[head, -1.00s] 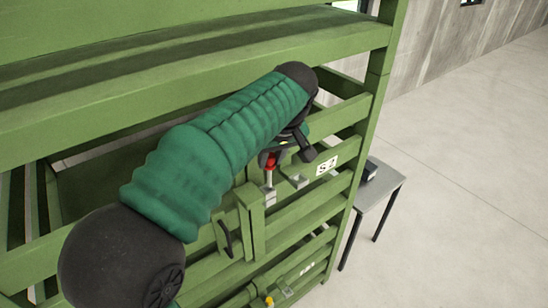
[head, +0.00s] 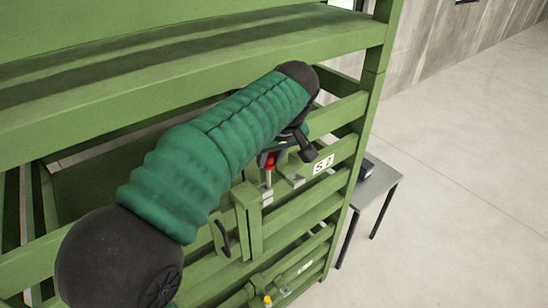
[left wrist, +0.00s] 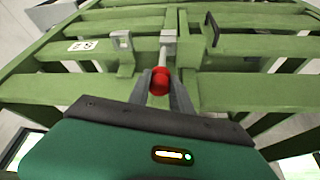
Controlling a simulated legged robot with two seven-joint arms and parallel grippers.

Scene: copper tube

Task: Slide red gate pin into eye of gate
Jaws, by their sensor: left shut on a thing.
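My left gripper (head: 272,158) is shut on the red knob of the gate pin (head: 268,162). In the left wrist view, the red knob (left wrist: 161,82) sits between the two grey fingers. The pin's grey shaft points down from the knob in the head view toward a grey metal bracket (head: 267,196) on the green gate. I cannot tell whether the tip is inside this bracket. A second grey metal loop (left wrist: 122,40) stands beside it on the neighbouring part and also shows in the head view (head: 293,181). My right gripper is in neither view.
The green gate and frame have several rails, with a white label (head: 323,164) on one. A black handle (head: 222,238) and a yellow-topped pin (head: 267,299) are lower down. A small grey table (head: 375,190) stands on the right on open floor.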

